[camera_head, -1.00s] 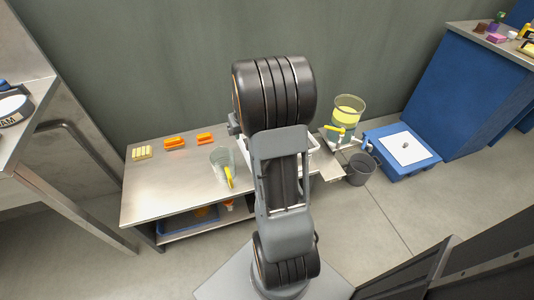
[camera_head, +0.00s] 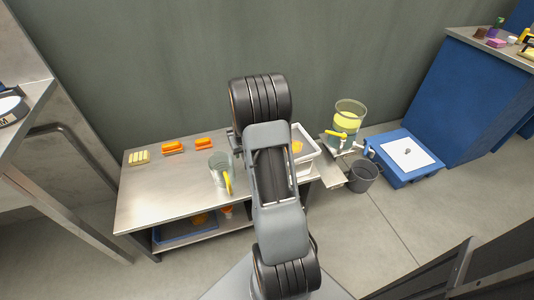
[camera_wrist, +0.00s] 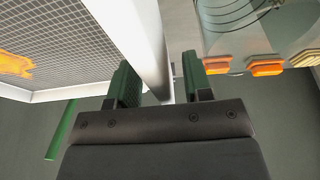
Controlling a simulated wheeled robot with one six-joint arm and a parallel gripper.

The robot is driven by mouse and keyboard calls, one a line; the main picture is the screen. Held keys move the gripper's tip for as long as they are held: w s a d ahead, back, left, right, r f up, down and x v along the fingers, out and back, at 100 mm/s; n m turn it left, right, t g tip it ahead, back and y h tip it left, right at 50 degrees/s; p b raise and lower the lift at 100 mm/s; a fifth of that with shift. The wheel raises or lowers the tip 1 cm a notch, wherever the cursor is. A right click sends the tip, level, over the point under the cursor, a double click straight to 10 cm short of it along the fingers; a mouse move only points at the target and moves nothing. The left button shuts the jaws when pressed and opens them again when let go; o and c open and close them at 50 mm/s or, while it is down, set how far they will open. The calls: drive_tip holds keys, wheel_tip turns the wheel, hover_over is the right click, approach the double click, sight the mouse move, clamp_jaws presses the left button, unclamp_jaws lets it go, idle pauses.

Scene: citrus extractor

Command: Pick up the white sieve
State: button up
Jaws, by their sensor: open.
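The white sieve (camera_head: 303,147) stands at the right end of the metal table in the head view, partly hidden behind my arm, with orange pulp showing in it. In the wrist view its white wall (camera_wrist: 135,32) runs between the two fingers of my gripper (camera_wrist: 158,78). Its grey mesh (camera_wrist: 55,40) fills the upper left, with orange pulp at the left edge. My gripper is open, with one green-padded finger on each side of the wall. I cannot tell whether either finger touches it. My gripper is hidden behind my arm in the head view.
A clear jug (camera_head: 218,172) with a yellow handle stands on the metal table (camera_head: 150,205), left of my arm. Orange blocks (camera_head: 173,147) lie along its back. A juice dispenser (camera_head: 347,118), grey bucket (camera_head: 363,176) and blue box (camera_head: 402,175) are at the right.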

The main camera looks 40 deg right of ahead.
drive_tip(key=shift+w+f, duration=0.15)
drive_tip(key=shift+f, duration=0.35)
drive_tip(key=shift+c, duration=0.4)
clamp_jaws()
